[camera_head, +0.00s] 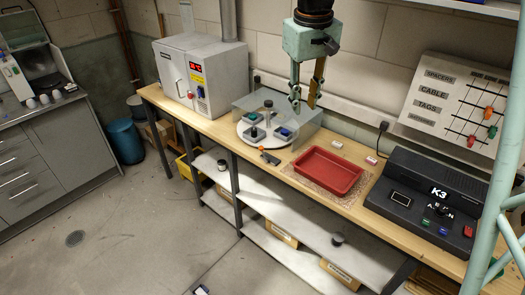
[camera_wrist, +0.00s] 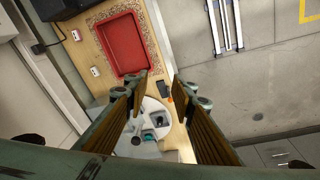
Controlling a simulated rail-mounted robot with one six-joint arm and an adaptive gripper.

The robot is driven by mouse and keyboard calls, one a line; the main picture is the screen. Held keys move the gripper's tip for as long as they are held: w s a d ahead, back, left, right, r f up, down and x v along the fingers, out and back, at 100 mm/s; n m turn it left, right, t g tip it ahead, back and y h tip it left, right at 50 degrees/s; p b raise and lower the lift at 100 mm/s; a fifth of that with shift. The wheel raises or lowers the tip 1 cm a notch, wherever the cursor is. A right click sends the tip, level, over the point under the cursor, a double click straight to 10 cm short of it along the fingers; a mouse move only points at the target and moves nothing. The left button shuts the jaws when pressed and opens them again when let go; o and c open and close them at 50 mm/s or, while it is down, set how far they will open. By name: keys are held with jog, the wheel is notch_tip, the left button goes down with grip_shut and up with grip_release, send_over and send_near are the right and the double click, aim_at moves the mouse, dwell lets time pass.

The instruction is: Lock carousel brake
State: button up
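The carousel (camera_head: 250,138) is a white round turntable on the wooden bench, with several small dark and teal blocks and a grey post on it. A pale, see-through cover stands around its back. A small black piece (camera_head: 269,157) with an orange knob (camera_head: 261,148) beside it lies at the carousel's front edge; I cannot tell for certain that it is the brake. In the wrist view the carousel (camera_wrist: 154,106), black piece (camera_wrist: 163,87) and orange knob (camera_wrist: 170,99) show between the fingers. My gripper (camera_head: 304,100) is open and empty, above the carousel's right rear side.
A red tray (camera_head: 318,190) on a patterned mat lies right of the carousel. A black K3 console (camera_head: 425,205) stands further right. A grey oven-like box (camera_head: 200,75) with a red display stands left. Small white boxes (camera_head: 337,145) lie near the wall.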

jog(key=w+a+f+n+p, duration=0.2)
jog(key=w+a+f+p, duration=0.1)
jog(key=w+a+f, duration=0.55)
jog(key=n+g+p, duration=0.1)
jog(key=p, duration=0.2)
send_over(262, 148)
notch_tip(262, 148, down, 13)
jog(key=shift+s+a+f+h, duration=0.1)
jog(key=shift+s+a+h, duration=0.2)
jog(key=shift+a, duration=0.05)
jog(key=shift+f, duration=0.15)
jog(key=shift+w+d+f+p, duration=0.15)
jog(key=shift+f+p, duration=0.05)
jog(key=shift+f, duration=2.05)
jog(key=shift+w+d+f+p, duration=0.15)
jog(key=shift+d+f+p, duration=0.1)
jog(key=shift+f, duration=1.95)
jog(key=shift+w+d+f+p, duration=0.1)
jog(key=shift+w+f+p, duration=0.1)
jog(key=shift+f, duration=2.05)
grip_shut()
